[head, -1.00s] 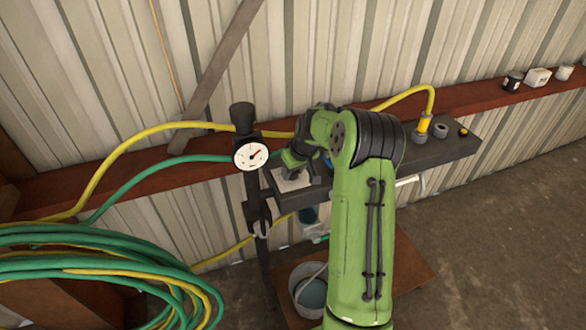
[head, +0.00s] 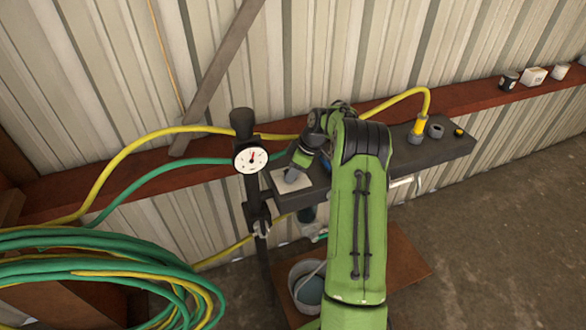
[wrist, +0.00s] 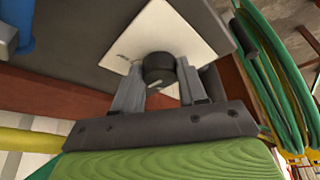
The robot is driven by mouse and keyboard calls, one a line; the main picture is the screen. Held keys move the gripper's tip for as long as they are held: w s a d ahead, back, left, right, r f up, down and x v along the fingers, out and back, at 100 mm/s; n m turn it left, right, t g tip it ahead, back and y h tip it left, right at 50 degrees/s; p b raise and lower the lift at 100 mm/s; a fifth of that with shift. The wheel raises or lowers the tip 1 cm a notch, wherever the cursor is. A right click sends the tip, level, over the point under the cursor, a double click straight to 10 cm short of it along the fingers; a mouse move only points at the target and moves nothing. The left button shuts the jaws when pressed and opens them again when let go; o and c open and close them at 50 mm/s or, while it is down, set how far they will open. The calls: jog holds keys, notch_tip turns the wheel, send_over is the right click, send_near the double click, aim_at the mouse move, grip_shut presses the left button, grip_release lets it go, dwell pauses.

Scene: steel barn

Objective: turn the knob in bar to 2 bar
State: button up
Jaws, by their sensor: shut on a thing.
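The knob (wrist: 158,67) is black and round with a pale mark on its right side in the wrist view. It sits on a white square plate (wrist: 178,28), which also shows on the dark shelf in the head view (head: 287,184). My gripper (wrist: 160,74) is shut on the knob, one finger on each side. In the head view my arm hides the knob. The round white gauge (head: 251,159) is on a black post left of the plate. Its red needle points about straight up; the scale numbers are too small to read.
The dark shelf (head: 400,156) carries a yellow hose fitting (head: 418,128) and a grey ring (head: 435,131) at right. A bucket (head: 308,288) stands below. Coiled green and yellow hoses (head: 90,262) fill the left. The floor at right is clear.

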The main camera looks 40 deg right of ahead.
dwell(0.4)
jog(key=o, duration=1.1)
jog(key=shift+c, duration=0.2)
jog(key=p+v, duration=0.3)
jog(key=v, duration=1.2)
jog(key=shift+d+r, duration=0.25)
jog(key=shift+r, duration=0.1)
jog(key=shift+s, duration=0.1)
